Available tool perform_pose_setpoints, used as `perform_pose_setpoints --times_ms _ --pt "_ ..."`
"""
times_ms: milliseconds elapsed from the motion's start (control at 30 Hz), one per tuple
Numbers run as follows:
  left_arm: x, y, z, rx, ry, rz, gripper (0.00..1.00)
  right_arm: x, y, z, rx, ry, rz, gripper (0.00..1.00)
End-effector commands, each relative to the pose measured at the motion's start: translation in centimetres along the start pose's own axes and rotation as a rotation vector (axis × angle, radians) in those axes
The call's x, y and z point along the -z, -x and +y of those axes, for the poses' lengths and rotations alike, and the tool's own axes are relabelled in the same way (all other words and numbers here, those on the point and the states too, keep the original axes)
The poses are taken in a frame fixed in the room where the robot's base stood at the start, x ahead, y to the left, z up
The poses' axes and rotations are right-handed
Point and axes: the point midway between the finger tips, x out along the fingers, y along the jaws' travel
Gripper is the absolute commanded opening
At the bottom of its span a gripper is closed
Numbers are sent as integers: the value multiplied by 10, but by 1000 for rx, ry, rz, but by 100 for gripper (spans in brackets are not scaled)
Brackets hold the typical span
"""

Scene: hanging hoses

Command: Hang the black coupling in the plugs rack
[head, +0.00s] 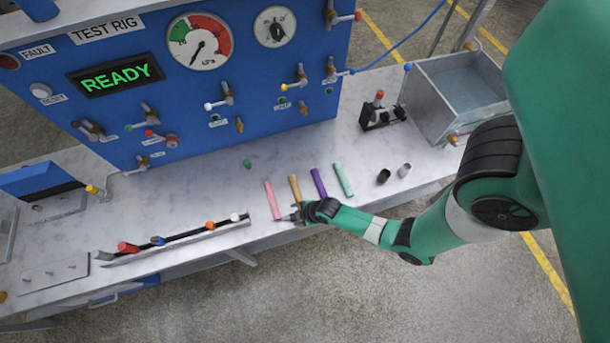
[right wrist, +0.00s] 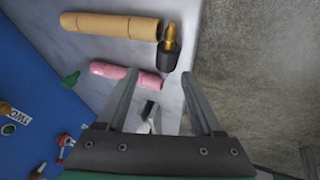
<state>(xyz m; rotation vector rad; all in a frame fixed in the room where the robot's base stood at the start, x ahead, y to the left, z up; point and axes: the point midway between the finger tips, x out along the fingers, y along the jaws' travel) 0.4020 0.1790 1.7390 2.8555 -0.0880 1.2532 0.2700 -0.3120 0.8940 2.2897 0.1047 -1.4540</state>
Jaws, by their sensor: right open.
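A dark coupling with a brass end (right wrist: 168,52) lies at the near end of the tan tube in the right wrist view. In the head view my right gripper largely hides that spot. A short black cylinder (head: 384,176) stands farther right on the bench; I cannot tell which one is the black coupling. A long low rack (head: 180,246) with red, blue, orange and white plugs runs along the front edge, left of my right gripper. My right gripper (head: 293,216) is open with nothing between its fingers, near the pink tube's end. My left gripper is not in view.
Pink (head: 273,199), tan (head: 295,187), purple (head: 319,182) and green (head: 343,180) tubes lie in a row. A grey cylinder (head: 404,170), small black stand (head: 380,114) and metal basin (head: 455,95) are to the right. The blue test rig (head: 190,100) stands behind.

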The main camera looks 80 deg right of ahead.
Motion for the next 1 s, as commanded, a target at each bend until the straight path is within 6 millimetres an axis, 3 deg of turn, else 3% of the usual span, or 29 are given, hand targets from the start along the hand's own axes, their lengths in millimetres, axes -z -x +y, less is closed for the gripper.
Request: perform_pose_setpoints --times_ms 33,200,400,900,1000 --pt "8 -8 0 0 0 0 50 1 18 1 0 -1 -1 68" --pt "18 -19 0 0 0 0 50 0 62 1 -1 -2 0 68" --pt "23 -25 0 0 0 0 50 0 96 0 1 -2 -1 68" --pt "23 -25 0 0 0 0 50 0 104 0 0 0 0 68" --pt "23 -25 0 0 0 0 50 12 104 10 -19 -3 22 68"
